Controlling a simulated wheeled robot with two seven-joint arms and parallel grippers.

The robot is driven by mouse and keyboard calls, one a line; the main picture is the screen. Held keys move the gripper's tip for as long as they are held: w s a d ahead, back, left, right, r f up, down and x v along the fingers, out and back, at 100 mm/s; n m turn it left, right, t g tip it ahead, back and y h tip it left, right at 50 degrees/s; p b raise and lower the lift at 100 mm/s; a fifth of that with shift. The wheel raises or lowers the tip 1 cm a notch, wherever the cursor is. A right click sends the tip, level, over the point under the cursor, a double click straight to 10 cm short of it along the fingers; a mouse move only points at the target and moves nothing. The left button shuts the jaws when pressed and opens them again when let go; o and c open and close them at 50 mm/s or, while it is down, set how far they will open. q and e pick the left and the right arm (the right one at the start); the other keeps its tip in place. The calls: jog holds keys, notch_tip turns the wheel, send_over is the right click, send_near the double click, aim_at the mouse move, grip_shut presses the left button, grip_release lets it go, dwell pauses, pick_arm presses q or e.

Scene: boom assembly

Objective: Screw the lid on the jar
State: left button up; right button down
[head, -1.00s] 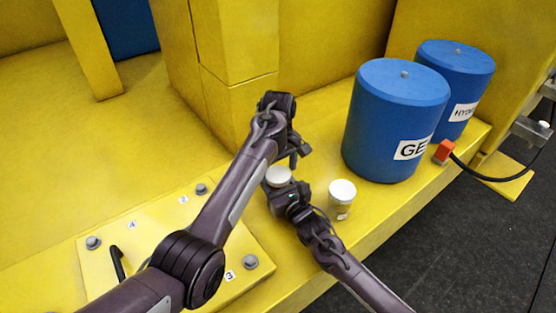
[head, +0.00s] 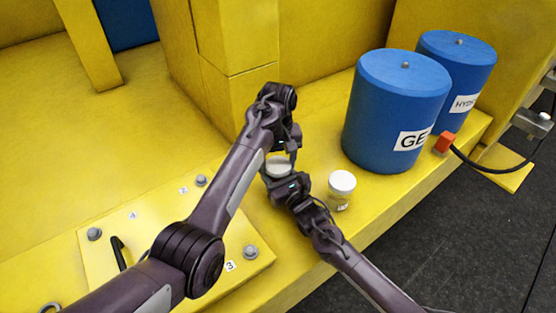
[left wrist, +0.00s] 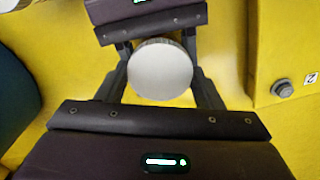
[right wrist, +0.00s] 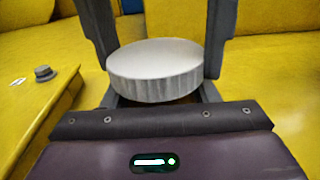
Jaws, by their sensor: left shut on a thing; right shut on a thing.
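A white, ribbed lid (head: 278,166) sits level between my grippers; it also shows from above in the left wrist view (left wrist: 161,69) and from the side in the right wrist view (right wrist: 155,72). My left gripper (head: 283,158) reaches down from above, its fingers shut on the lid's two sides. My right gripper (head: 277,176) comes in from the front right, lower down, and is shut on the jar below the lid. The jar's body is hidden by the lid and grippers. I cannot tell how far the lid is threaded.
A second small jar (head: 341,191) with a white lid stands to the right. Two blue drums (head: 395,110) (head: 457,80) stand behind it on the yellow ledge (head: 375,222). A bolted yellow plate (head: 150,232) lies to the left. The ledge drops to a dark floor at right.

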pick_arm(q)
jog(key=shift+m, duration=0.9)
jog(key=o, duration=1.1)
jog(key=shift+r, duration=2.3)
jog(key=shift+r+n, duration=1.1)
jog(key=shift+r, duration=0.65)
jog(key=shift+c, duration=0.4)
jog(key=shift+f, duration=4.05)
